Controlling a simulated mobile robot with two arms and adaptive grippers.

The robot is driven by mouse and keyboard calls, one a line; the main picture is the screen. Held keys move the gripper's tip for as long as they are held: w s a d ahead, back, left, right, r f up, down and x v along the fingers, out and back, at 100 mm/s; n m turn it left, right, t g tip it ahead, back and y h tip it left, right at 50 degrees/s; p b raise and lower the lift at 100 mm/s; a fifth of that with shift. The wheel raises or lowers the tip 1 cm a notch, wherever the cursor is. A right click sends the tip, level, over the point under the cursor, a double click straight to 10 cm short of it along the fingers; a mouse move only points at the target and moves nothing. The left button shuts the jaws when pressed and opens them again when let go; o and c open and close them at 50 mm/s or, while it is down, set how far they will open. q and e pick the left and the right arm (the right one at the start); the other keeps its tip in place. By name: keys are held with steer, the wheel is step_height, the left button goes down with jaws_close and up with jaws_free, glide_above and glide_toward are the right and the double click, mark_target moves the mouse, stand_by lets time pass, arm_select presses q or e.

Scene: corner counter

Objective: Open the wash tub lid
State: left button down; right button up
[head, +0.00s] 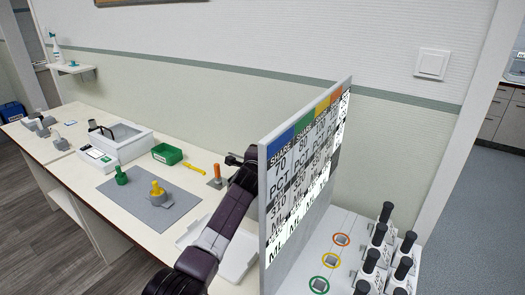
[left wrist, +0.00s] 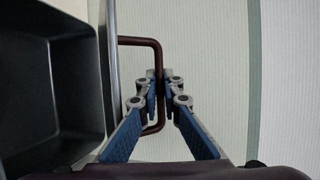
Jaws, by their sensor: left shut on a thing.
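In the left wrist view, my left gripper (left wrist: 162,86) is shut on a dark brown bar handle (left wrist: 140,41). The handle joins a thin grey plate, the lid (left wrist: 109,70), seen nearly edge-on. Left of the lid is the dark hollow inside of the wash tub (left wrist: 50,95), so the lid stands away from its opening. In the head view my left gripper (head: 236,158) is at the end of the dark arm, partly hidden by the upright panel. I cannot make out the gripped lid there. My right gripper is in neither view.
The upright panel with coloured headings (head: 305,165) stands close right of my arm. A white low object (head: 238,258) is partly behind the arm. A grey mat (head: 140,202) holds green and yellow pieces. A green bin (head: 167,154) and black-topped bottles (head: 383,235) stand nearby.

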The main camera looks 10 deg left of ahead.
arm_select(q)
steer(key=c, duration=2.1)
jaws_free()
steer(key=s+r, duration=0.2)
steer(key=s, duration=1)
steer(key=shift+d, duration=0.3)
steer(key=shift+w+r, duration=0.1)
